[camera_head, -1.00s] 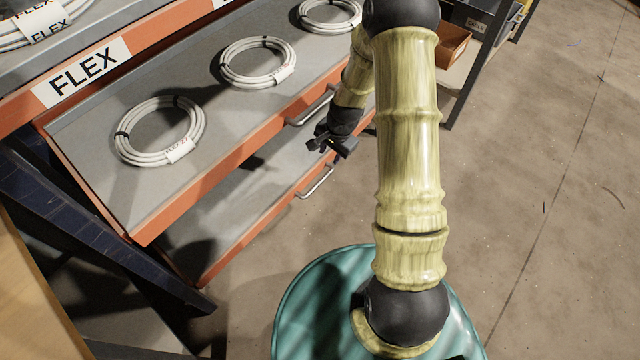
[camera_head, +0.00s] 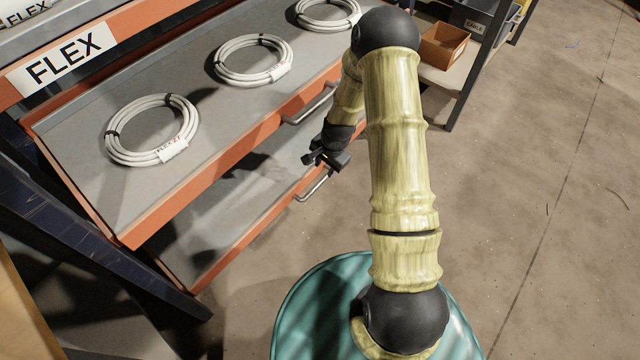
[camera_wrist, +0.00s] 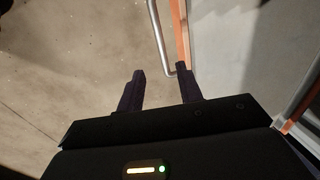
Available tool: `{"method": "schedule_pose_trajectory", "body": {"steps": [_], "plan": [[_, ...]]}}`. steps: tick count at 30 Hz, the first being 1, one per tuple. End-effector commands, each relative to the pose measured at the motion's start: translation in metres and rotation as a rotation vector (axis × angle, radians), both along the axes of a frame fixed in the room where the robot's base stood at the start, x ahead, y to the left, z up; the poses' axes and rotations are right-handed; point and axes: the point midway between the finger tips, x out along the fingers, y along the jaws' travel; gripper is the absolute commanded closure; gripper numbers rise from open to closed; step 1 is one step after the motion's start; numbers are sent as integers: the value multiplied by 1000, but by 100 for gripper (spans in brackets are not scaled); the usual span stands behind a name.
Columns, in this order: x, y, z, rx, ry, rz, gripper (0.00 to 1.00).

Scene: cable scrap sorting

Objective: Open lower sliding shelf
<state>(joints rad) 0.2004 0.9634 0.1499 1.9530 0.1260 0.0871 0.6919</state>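The lower sliding shelf (camera_head: 185,255) is a grey tray with an orange front edge, below the upper pulled-out shelf. Its metal bar handle (camera_head: 316,187) is on the front edge at the right; it also shows in the wrist view (camera_wrist: 160,35). My gripper (camera_head: 318,158) is just above and beside this handle. In the wrist view my gripper (camera_wrist: 163,86) has two dark fingers spread apart with nothing held between them. The end of the handle appears between the fingertips, near the right finger; contact cannot be told.
The upper shelf (camera_head: 70,130) sticks out above, carrying white cable coils (camera_head: 150,130), with its own handle (camera_head: 310,104). A FLEX label (camera_head: 62,60) is on the rack. An orange bin (camera_head: 444,46) stands at the back. The floor (camera_head: 540,220) to the right is clear.

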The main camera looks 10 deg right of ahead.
Motion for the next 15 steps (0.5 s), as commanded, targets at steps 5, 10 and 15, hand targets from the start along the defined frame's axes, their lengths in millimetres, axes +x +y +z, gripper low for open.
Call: {"method": "schedule_pose_trajectory", "body": {"steps": [5, 10, 15], "plan": [[5, 4, -36, 1, 2, 0, 64], [10, 7, -65, 0, 0, -1, 64], [14, 9, -93, 0, 1, -2, 64]]}}
